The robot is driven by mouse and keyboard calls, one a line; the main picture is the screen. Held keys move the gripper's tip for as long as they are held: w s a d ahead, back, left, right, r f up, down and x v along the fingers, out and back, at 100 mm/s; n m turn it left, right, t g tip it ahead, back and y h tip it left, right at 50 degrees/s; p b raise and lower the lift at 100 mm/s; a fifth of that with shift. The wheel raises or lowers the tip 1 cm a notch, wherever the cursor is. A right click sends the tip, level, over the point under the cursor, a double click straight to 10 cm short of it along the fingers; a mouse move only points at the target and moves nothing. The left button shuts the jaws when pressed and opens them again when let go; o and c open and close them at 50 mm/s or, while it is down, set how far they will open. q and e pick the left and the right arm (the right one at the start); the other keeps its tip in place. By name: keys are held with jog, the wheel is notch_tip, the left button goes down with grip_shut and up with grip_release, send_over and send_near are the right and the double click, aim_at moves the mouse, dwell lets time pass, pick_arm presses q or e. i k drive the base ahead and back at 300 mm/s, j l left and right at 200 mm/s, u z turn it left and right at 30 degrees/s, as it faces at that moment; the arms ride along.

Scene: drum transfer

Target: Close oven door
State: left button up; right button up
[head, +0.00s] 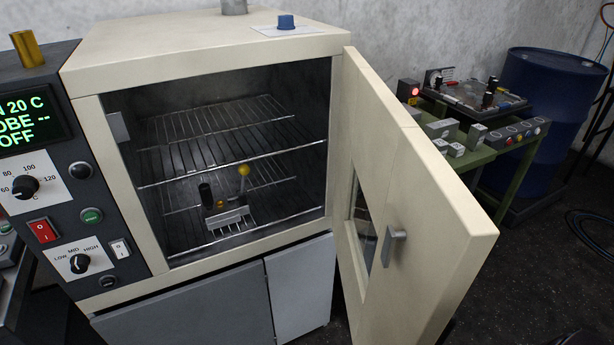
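The cream oven (205,45) stands in front of me with its chamber uncovered. Its oven door (410,165) is hinged on the right side of the opening and stands wide open, swung out toward me. A grey handle (392,246) and a small dark window (362,225) show on the door's face. Inside are wire racks (215,125). A small metal rack (229,219) with a dark vial and a yellow-topped item stands on the lower wire rack. Neither of my grippers is in view.
A control panel (60,190) with dials and a lit display is left of the chamber. A blue cap (286,21) lies on top of the oven. A green bench (505,150) with devices and a blue drum (550,100) stand behind the door at right. The floor (540,280) at lower right is mostly clear.

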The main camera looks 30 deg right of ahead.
aim_at(407, 184)
jog(key=l, duration=0.85)
jog(key=k+l, duration=0.15)
jog(key=l, duration=0.7)
jog(key=k+j, duration=0.3)
jog(key=j, duration=0.2)
jog(key=k+j, duration=0.3)
jog(key=j, duration=0.15)
jog(key=i+j+z, duration=0.05)
